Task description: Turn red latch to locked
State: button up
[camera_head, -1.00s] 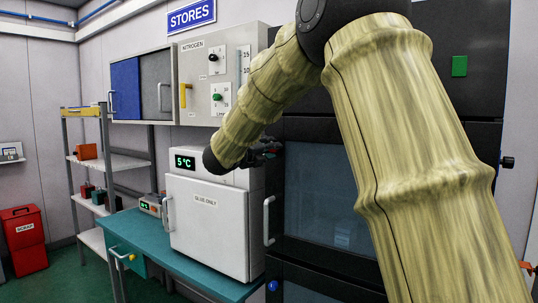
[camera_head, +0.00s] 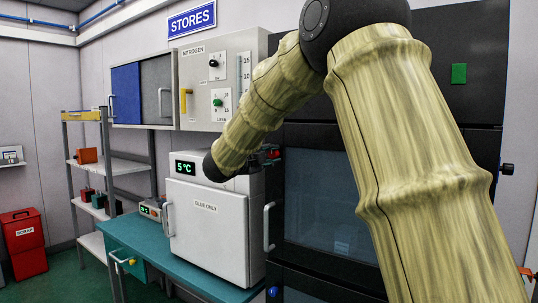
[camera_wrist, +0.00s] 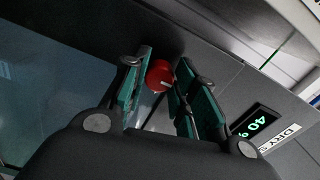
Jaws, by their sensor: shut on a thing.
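The red latch (camera_wrist: 160,76) shows in the wrist view as a round red knob with a small pale mark on its face, set on a dark panel edge. My gripper (camera_wrist: 161,84) has its green-padded fingers on either side of it and is shut on it. In the head view, my gripper (camera_head: 268,156) is small and dark at the upper left of the dark cabinet (camera_head: 330,200), with a bit of red showing beside it. My arm hides part of the cabinet. The latch's lock markings cannot be read.
A NITROGEN wall cabinet (camera_head: 220,75) hangs above. A display (camera_wrist: 258,121) reading about 40 is near my gripper. Shelving (camera_head: 115,165) stands at left.

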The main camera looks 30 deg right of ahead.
jog(key=shift+f+n, duration=0.1)
jog(key=shift+n, duration=0.2)
jog(key=o, duration=1)
jog(key=v, duration=1.2)
